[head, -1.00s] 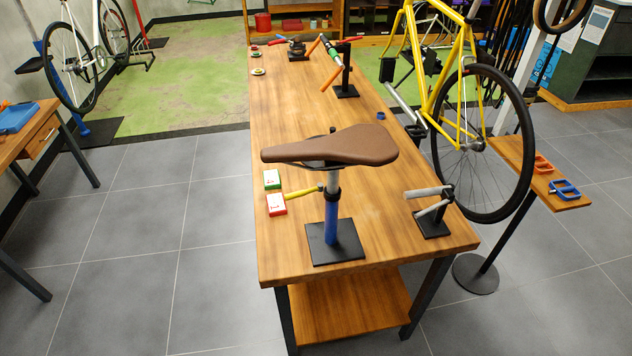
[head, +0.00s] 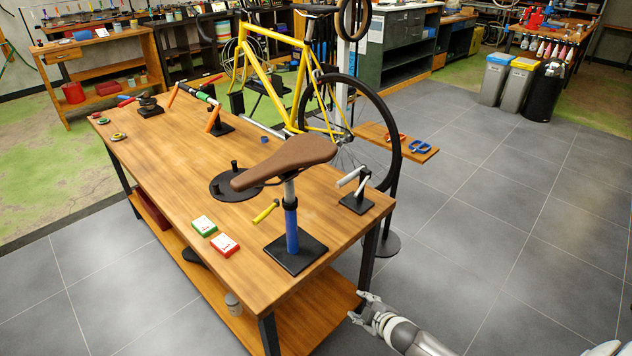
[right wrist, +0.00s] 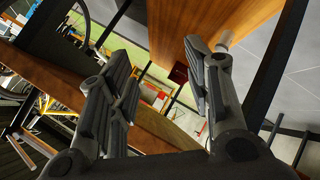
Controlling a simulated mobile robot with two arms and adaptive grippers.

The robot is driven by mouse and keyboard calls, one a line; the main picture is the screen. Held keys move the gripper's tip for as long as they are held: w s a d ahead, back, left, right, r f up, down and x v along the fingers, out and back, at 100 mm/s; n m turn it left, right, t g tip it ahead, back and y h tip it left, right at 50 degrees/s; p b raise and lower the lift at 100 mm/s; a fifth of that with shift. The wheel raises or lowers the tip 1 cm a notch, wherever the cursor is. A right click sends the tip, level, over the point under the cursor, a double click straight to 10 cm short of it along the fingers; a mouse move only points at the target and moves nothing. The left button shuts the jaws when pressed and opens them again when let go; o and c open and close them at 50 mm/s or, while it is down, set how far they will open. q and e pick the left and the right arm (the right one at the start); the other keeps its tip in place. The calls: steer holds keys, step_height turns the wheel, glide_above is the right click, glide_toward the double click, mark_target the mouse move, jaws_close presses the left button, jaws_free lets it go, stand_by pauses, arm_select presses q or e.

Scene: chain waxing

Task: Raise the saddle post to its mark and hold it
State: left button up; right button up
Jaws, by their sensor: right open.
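The brown saddle (head: 285,163) sits on a silver post (head: 289,190). The post stands upright in a blue tube (head: 292,230) with a black collar, on a black square base (head: 296,255) at the near end of the wooden bench (head: 180,180). A yellow lever (head: 265,211) points left from beside the collar. Any mark on the post is too small to make out. My right gripper (head: 362,305) is low, beyond the bench's near right corner and apart from the saddle stand. In the right wrist view its two fingers (right wrist: 160,85) are spread and empty. My left gripper is out of view.
A green-and-white box (head: 203,226) and a red-and-white box (head: 225,245) lie left of the stand. A stand with grey handles (head: 356,195) is to its right. A yellow bicycle (head: 290,80) stands behind the bench.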

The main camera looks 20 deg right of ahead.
steer(key=w+r+n+t+y, duration=0.1)
steer(key=w+r+n, duration=0.1)
steer(key=w+r, duration=0.35)
steer(key=w+r+n+t, duration=0.1)
steer(key=w+r+t, duration=0.1)
steer(key=r, duration=0.6)
steer(key=n+t+y, duration=0.4)
steer(key=n+y, duration=0.2)
steer(key=n, duration=0.3)
glide_toward(289, 164)
steer(key=w, duration=0.2)
steer(key=p+x, duration=0.1)
steer(key=x, duration=0.2)
steer(key=p+x, duration=0.1)
steer(key=x, duration=0.2)
steer(key=p+x, duration=0.1)
steer(key=x, duration=0.1)
steer(key=shift+w+a, duration=0.3)
steer(key=shift+a, duration=0.15)
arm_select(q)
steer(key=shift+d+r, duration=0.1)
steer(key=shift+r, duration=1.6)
arm_select(e)
steer(key=shift+w+a+f, duration=0.1)
steer(key=shift+w+a, duration=0.15)
steer(key=shift+w, duration=0.35)
jaws_close()
